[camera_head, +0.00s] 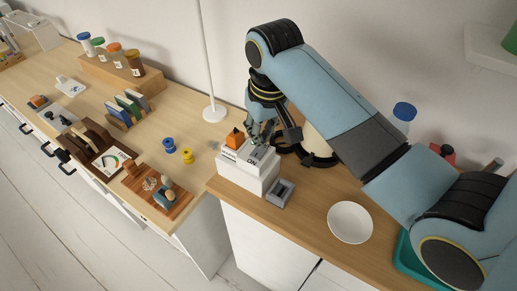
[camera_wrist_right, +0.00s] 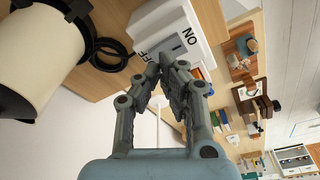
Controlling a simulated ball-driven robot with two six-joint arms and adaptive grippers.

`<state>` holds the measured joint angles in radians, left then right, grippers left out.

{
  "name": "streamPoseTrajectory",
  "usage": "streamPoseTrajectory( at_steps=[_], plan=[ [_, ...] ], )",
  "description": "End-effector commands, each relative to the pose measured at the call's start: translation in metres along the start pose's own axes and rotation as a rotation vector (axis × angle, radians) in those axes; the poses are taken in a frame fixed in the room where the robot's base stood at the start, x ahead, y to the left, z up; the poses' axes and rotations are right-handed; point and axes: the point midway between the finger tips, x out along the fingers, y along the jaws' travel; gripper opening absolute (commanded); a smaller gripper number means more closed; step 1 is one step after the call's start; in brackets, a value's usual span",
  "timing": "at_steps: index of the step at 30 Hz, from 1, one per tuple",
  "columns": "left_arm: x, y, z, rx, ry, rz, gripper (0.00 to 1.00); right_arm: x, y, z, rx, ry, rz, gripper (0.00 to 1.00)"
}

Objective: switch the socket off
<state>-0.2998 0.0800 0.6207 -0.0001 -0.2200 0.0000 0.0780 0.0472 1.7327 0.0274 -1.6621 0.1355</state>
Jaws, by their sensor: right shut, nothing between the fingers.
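The socket (camera_head: 229,156) is a white box with "ON" and "OFF" lettering and a grey switch area, raised on a white block at the counter's left end. It shows upside down in the right wrist view (camera_wrist_right: 205,22), with the grey switch part (camera_wrist_right: 180,42) between the two words. My right gripper (camera_head: 262,139) is shut and empty, its fingertips at the socket's switch side; in the right wrist view the fingertips (camera_wrist_right: 161,68) lie near "OFF". I cannot tell whether they touch. The switch's position is unclear. My left gripper is not in view.
My right arm covers the counter behind.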

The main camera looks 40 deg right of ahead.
Motion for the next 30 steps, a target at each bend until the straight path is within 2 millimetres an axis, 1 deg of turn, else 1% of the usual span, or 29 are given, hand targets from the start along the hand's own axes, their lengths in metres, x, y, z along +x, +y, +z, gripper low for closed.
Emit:
streamPoseTrajectory(
  at_steps=[30],
  plan=[
    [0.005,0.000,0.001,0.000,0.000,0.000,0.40,0.016,0.000,0.003,0.000,-0.001,0.000,0.00]
  ],
)
